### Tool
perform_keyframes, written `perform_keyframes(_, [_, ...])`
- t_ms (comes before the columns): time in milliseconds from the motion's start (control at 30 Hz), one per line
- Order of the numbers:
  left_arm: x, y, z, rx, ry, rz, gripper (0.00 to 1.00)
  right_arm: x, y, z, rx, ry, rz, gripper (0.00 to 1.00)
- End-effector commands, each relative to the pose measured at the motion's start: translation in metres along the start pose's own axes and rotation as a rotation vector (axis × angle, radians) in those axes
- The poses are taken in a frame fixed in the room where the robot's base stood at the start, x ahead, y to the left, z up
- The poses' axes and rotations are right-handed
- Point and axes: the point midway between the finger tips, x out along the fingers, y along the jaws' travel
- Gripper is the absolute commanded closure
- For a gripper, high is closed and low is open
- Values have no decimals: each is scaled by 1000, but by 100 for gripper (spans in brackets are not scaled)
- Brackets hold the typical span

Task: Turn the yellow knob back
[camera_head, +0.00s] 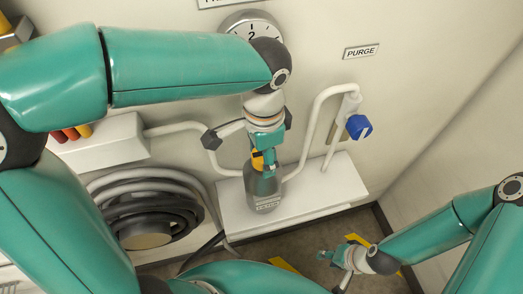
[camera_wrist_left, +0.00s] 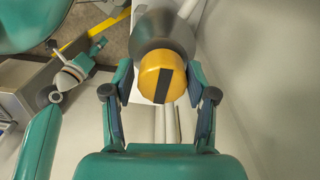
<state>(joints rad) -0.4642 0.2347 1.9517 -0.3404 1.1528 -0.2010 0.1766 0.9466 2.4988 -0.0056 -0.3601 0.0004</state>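The yellow knob (camera_wrist_left: 153,75) sits at the end of a dark grey bottle-shaped body (camera_wrist_left: 165,37). A black bar crosses its face, close to upright in the left wrist view. In the head view the knob (camera_head: 257,161) is partly hidden by my left gripper (camera_head: 264,148), above the grey labelled body (camera_head: 264,189). My left gripper (camera_wrist_left: 159,78) has its fingers spread on either side of the knob, with narrow gaps visible. My right gripper (camera_head: 332,257) is low at the right, away from the knob; its finger opening is too small to judge.
A white ledge (camera_head: 320,192) carries the grey body. White pipes (camera_head: 308,130) and a blue valve handle (camera_head: 359,127) are to the right, under a PURGE sign (camera_head: 361,51). A gauge (camera_head: 248,24) is above. Coiled hoses (camera_head: 150,212) hang at the left.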

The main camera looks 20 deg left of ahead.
Motion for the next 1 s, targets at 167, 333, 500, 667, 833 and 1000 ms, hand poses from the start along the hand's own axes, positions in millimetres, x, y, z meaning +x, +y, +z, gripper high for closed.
perform_keyframes(167, [-1, -1, -1, -1, 6, -3, 26, 0, 0, 0, 0, 0, 0, 60])
perform_keyframes(333, [-2, -1, -2, -2, 8, -4, 26, 0, 0, 0, 0, 0, 0, 60])
perform_keyframes(500, [-9, -2, -3, -2, 12, -6, 26, -1, 0, 0, 0, 0, 0, 60])
perform_keyframes(667, [-31, -1, -3, -3, 15, -6, 26, -1, 0, 0, 0, 0, 0, 60])
perform_keyframes(833, [-66, -1, -2, -1, 14, -6, 26, -1, 0, 0, 0, 0, 0, 60])
perform_keyframes(1000, [-97, 0, -2, -1, 11, -4, 26, -1, 0, 0, 0, 0, 0, 60])
